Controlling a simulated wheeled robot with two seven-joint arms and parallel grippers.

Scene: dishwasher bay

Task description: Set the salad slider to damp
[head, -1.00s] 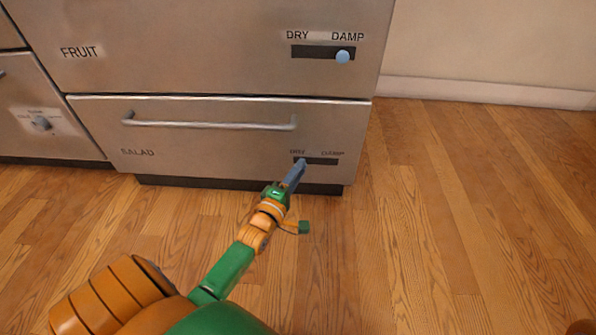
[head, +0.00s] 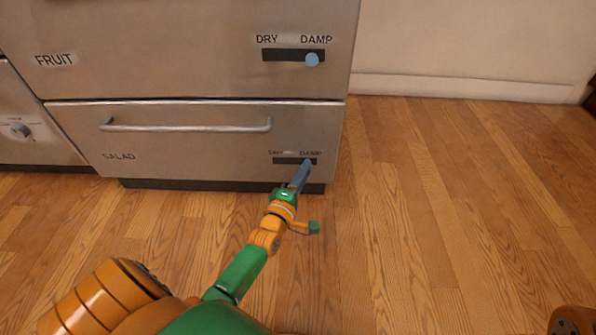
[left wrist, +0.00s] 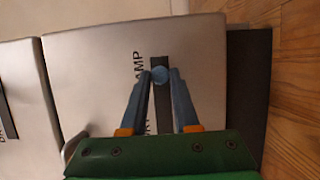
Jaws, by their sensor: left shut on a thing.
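The salad drawer (head: 200,145) is the lower steel drawer, marked SALAD, and it is closed. Its dark slider slot (head: 281,160) runs from the dry end to DAMP at the right. My left gripper (head: 307,165) reaches the right part of this slot. In the left wrist view its two blue fingers are shut on the round blue salad slider knob (left wrist: 159,73), near the DAMP end of the slot. The fingers hide the knob in the head view. My right gripper is not in view.
Above is the fruit drawer (head: 180,60), with its own blue slider knob (head: 312,60) at DAMP. The salad drawer's bar handle (head: 185,127) sticks out left of the slot. A cabinet with a dial (head: 20,130) stands at left. The wooden floor (head: 450,220) is clear at right.

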